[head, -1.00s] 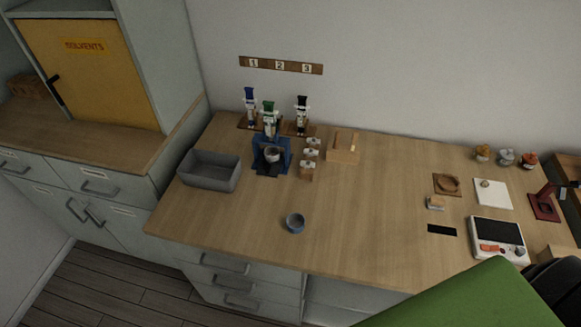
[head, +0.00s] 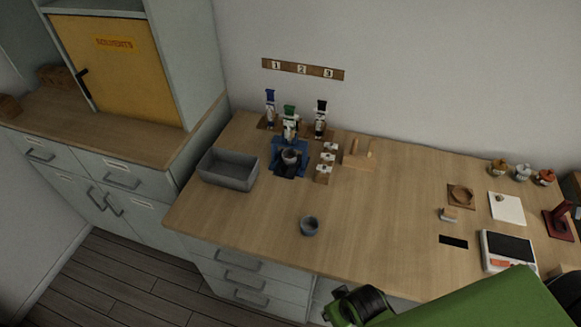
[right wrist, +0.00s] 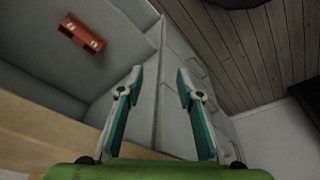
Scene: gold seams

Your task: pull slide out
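I cannot tell for certain which thing is the slide. The bench's grey drawer fronts (head: 243,280) with dark handles are below the worktop, and they look shut. My right gripper (right wrist: 157,82) is open and empty in the right wrist view, its two teal-padded fingers apart. It faces the bench's grey front, with an open compartment to the left and drawer fronts beyond. It touches nothing that I can see. In the head view, my green right arm comes in from the lower right and its fingers are hidden. My left gripper is not in view.
A red object (right wrist: 80,36) is in the open compartment. Wooden floor (right wrist: 253,45) is clear beside the bench.

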